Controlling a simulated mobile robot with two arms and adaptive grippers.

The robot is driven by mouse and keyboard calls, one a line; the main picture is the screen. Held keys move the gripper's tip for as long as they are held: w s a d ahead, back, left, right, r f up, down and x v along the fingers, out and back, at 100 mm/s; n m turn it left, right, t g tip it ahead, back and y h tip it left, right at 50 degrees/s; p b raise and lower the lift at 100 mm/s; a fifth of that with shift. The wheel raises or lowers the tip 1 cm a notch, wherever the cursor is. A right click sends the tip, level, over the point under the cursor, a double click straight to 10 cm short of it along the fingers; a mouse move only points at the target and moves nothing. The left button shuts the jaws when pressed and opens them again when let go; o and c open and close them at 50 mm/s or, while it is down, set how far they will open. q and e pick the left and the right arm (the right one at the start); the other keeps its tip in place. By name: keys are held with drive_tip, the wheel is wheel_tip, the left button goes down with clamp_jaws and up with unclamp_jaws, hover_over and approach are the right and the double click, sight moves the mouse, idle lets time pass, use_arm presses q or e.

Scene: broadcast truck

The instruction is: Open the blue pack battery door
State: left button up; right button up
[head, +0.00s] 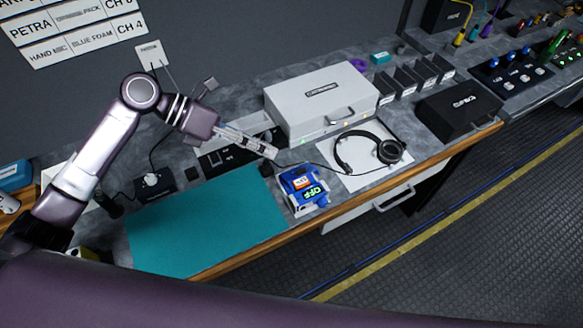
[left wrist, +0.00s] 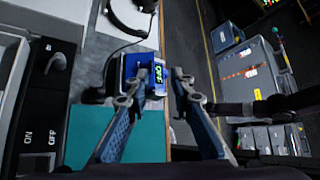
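The blue pack (head: 293,178) lies near the front edge of the bench, at the right end of the teal mat (head: 205,222). It has a green "OFF" display and a small orange-and-white label. I cannot make out its battery door clearly. My left gripper (head: 276,154) is above the bench, behind and left of the pack in the head view. In the left wrist view the blue pack (left wrist: 158,84) shows beyond the fingers, between their tips. The left gripper (left wrist: 152,90) is open and empty, apart from the pack. My right gripper is not in view.
A headset (head: 342,158) lies on a white sheet right of the pack. A white case (head: 325,98) stands behind it. A black case (head: 458,107) stands farther right. A switch panel (left wrist: 42,112) shows in the left wrist view. The teal mat is bare.

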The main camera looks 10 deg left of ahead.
sight(291, 175)
use_arm(q)
drive_tip(key=d+f, duration=0.1)
drive_tip(key=f, duration=0.1)
drive_tip(key=d+f, duration=0.2)
drive_tip(key=w+d+f, duration=0.1)
drive_tip(key=d+f, duration=0.1)
drive_tip(key=shift+d+f+p, duration=0.25)
drive_tip(key=shift+p, duration=0.05)
drive_tip(key=shift+d+f, duration=0.45)
drive_tip(key=shift+f, duration=0.1)
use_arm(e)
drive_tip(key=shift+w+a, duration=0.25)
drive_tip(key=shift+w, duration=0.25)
use_arm(q)
clamp_jaws()
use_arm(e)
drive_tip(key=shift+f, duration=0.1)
